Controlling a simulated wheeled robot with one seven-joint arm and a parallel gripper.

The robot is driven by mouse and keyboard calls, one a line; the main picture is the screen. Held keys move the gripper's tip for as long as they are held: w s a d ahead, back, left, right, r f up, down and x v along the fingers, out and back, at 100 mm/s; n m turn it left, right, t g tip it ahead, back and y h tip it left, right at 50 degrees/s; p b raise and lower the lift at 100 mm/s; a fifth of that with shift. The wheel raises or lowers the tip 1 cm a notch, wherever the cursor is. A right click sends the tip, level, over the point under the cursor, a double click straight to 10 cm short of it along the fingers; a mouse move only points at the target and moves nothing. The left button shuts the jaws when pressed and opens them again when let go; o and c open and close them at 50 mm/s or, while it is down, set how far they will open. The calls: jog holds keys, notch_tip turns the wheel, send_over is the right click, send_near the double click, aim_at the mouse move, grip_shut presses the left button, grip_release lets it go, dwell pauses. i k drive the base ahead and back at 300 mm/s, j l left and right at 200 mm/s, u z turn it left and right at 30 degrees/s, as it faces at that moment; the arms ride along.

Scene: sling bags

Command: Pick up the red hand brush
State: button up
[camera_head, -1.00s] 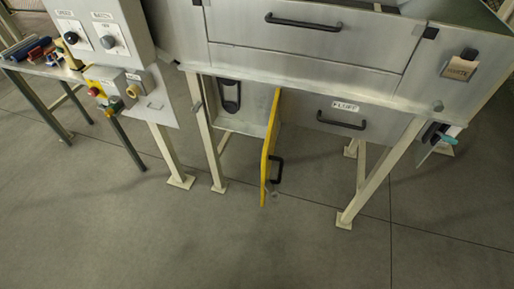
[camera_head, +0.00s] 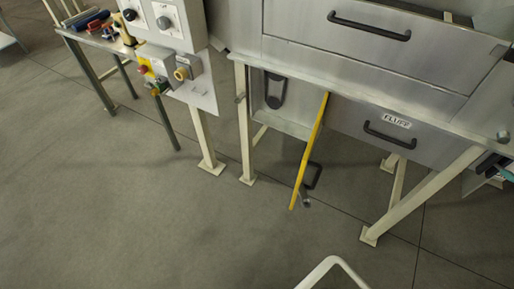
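A small side table (camera_head: 92,62) stands at the upper left, partly cut off by the top edge. Several small tools lie on it. Among them is a red item (camera_head: 98,25), which may be the red hand brush; it is too small to make out its bristles or handle. A blue item (camera_head: 85,17) lies beside it on the left. My gripper is not in view.
A metal machine (camera_head: 330,62) on pale legs fills the upper right. Its yellow-edged door (camera_head: 309,150) hangs open over the floor. A control box with knobs (camera_head: 165,25) stands beside the table. A white bent bar (camera_head: 333,262) shows at the bottom. The left floor is clear.

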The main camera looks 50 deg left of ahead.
aim_at(95, 27)
jog(key=i+u, duration=0.2)
jog(key=u, duration=0.25)
jog(key=i+l+u, duration=0.15)
jog(key=u, duration=0.3)
jog(key=i+l+u, duration=0.15)
jog(key=u, duration=0.35)
jog(key=i+l+u, duration=0.1)
jog(key=l+u, duration=0.2)
jog(key=u, duration=0.15)
jog(key=i+l+u, duration=0.2)
jog(key=l+u, duration=0.2)
jog(key=i+l, duration=0.05)
jog(key=l, duration=0.05)
